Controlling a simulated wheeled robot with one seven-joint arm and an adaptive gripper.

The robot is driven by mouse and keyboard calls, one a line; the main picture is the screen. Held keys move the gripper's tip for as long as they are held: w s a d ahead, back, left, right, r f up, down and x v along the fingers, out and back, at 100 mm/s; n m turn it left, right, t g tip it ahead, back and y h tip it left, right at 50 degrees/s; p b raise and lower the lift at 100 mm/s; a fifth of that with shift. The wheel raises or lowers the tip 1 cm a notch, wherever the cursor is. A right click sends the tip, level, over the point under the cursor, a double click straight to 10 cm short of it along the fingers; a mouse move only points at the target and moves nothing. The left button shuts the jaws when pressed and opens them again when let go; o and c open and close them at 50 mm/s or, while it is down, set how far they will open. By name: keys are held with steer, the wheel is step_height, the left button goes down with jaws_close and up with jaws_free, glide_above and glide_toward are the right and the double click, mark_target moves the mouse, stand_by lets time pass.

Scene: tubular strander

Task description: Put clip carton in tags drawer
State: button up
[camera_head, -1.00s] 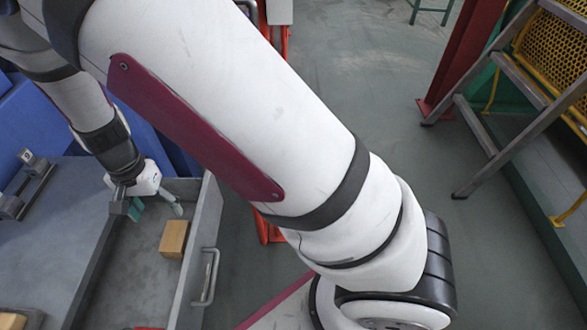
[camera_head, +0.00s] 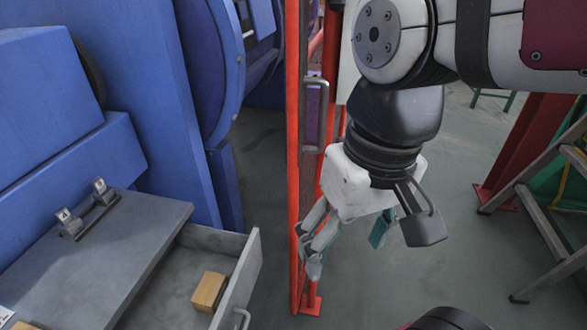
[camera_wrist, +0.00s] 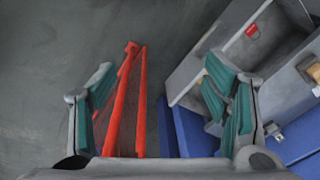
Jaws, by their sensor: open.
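A small tan carton (camera_head: 209,291) lies inside the open grey drawer (camera_head: 247,278), near its front wall. No label on the carton or drawer is readable in the head view, so I cannot confirm which drawer it is. My gripper (camera_head: 346,250) is open and empty. It hangs in the air to the right of the drawer, apart from it, in front of a red post.
A grey worktop (camera_head: 95,250) lies left of the drawer, with a bracket (camera_head: 88,209) on it. Another tan item (camera_head: 22,325) shows at the bottom left edge. Blue machinery (camera_head: 70,110) stands behind. A red post (camera_head: 294,150) stands close by my gripper. A ladder (camera_head: 545,205) stands at right.

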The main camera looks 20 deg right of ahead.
steer(key=shift+n+h, duration=0.3)
steer(key=shift+h, duration=0.1)
steer(key=s, duration=0.1)
steer(key=s+d, duration=0.1)
steer(key=s, duration=0.2)
steer(key=shift+s+d, duration=0.15)
steer(key=shift+d, duration=0.25)
step_height(320, 180, up, 19)
steer(key=t+p, duration=0.3)
steer(key=p, duration=1.4)
steer(key=shift+a, duration=0.15)
